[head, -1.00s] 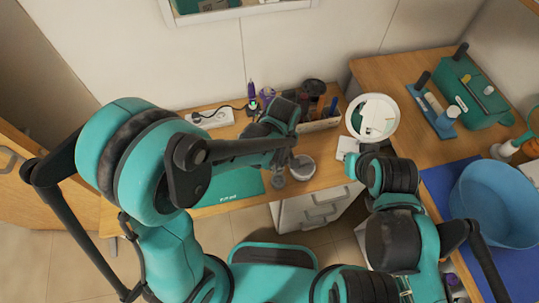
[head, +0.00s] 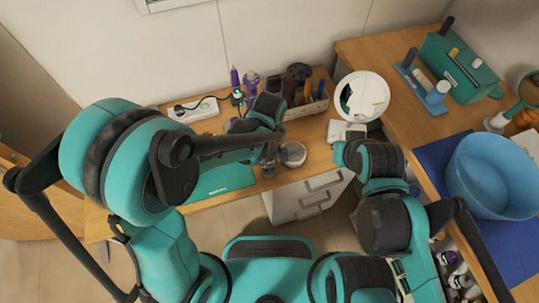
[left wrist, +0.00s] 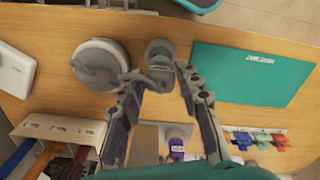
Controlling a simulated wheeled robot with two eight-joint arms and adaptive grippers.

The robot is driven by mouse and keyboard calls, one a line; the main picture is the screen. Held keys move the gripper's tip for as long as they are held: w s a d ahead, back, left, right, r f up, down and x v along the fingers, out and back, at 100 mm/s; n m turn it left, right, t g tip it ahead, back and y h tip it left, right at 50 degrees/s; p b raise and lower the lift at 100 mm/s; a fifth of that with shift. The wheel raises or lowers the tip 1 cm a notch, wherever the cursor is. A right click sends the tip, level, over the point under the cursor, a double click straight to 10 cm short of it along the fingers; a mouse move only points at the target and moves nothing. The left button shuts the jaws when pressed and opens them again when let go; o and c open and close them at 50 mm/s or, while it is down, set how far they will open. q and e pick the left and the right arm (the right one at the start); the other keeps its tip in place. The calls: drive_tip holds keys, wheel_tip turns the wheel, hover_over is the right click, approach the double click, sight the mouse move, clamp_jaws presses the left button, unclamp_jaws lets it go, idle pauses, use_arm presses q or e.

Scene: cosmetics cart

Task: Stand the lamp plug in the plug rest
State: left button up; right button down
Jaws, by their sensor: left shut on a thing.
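In the left wrist view the two fingertips of my left gripper (left wrist: 159,74) are on either side of a small grey lamp plug (left wrist: 160,76). Behind it is a round grey holder with a dark hollow, seemingly the plug rest (left wrist: 158,48). Plug and rest overlap in this view, so I cannot tell whether they touch. In the head view my left gripper (head: 269,150) points down over the front of the desk, and its own wrist hides most of the plug. My right arm is at the right; its fingers are hidden.
A round grey-white object (left wrist: 100,65) stands close beside the rest. A teal mat (left wrist: 250,75) lies on the other side. A power strip (head: 194,108), a pen organiser (head: 307,106) and a round mirror (head: 362,97) stand farther back. A blue basin (head: 492,176) is at the right.

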sight(269, 164)
use_arm(q)
drive_tip(key=shift+f+b, duration=0.4)
drive_tip(key=shift+f, duration=0.35)
idle(1.2)
drive_tip(key=shift+f+b, duration=0.15)
drive_tip(key=shift+b, duration=0.25)
drive_tip(key=shift+f+b, duration=0.3)
drive_tip(key=shift+f, duration=0.05)
drive_tip(key=shift+f+b, duration=1.1)
drive_tip(key=shift+f, duration=0.15)
drive_tip(key=o, duration=1.2)
drive_tip(key=shift+r, duration=0.1)
